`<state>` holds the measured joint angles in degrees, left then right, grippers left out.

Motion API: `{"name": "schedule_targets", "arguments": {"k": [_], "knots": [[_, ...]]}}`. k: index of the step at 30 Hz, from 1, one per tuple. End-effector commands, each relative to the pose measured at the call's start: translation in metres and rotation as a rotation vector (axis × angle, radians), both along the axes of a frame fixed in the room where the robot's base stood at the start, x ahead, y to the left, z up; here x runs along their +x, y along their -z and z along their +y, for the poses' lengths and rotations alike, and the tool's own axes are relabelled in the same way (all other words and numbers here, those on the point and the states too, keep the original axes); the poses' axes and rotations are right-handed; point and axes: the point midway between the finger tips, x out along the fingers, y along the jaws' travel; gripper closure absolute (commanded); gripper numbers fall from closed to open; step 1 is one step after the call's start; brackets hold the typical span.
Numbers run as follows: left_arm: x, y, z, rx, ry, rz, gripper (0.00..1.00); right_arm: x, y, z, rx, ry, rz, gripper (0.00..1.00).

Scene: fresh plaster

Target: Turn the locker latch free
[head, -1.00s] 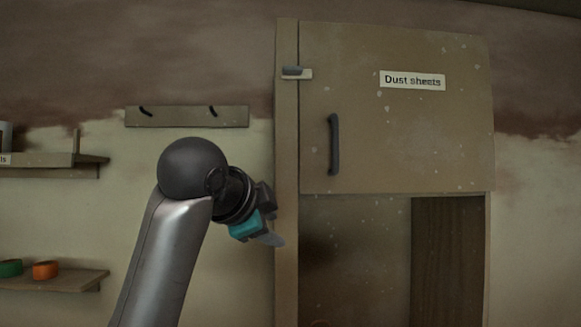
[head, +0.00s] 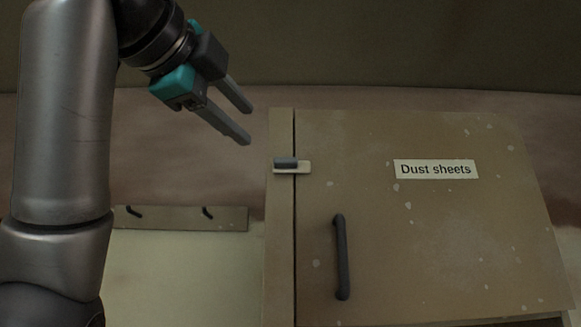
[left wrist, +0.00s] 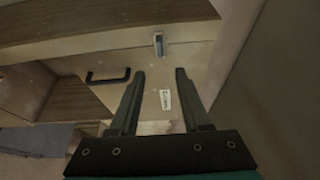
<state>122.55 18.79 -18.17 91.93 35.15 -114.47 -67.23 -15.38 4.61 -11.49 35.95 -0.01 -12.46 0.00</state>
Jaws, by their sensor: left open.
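The locker door (head: 400,270) is shut, with a "Dust sheets" label (head: 436,169) and a dark upright handle (head: 342,257). The latch (head: 286,162) is a small dark bar lying level on a pale plate, at the seam between the left post and the door. My left gripper (head: 245,126) is open and empty, up and left of the latch in the head view, apart from it. In the left wrist view the latch (left wrist: 158,45) shows beyond the open fingertips (left wrist: 160,74), with the handle (left wrist: 107,77) to the left. My right gripper is not seen.
A hook rail (head: 180,218) with dark hooks is on the wall left of the locker. The locker's left post (head: 280,240) stands beside the door. The space between the gripper and the latch looks clear.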

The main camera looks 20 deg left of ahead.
Motion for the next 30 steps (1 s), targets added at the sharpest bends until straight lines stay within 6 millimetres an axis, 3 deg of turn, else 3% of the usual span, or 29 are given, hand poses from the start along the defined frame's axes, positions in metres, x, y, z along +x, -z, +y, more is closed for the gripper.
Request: {"name": "schedule_targets", "arguments": {"k": [6,9,21,30], "knots": [[0.019,-0.002,-0.004,0.0,0.003,0.005,0.53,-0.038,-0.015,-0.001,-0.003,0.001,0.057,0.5],[0.035,-0.001,-0.005,-0.002,0.002,0.008,0.53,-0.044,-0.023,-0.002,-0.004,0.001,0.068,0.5],[0.118,-0.001,-0.014,-0.003,0.001,0.008,0.53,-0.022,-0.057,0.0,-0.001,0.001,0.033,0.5],[0.148,0.001,-0.017,-0.003,0.0,0.003,0.53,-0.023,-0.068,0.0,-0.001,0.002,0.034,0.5]]}}
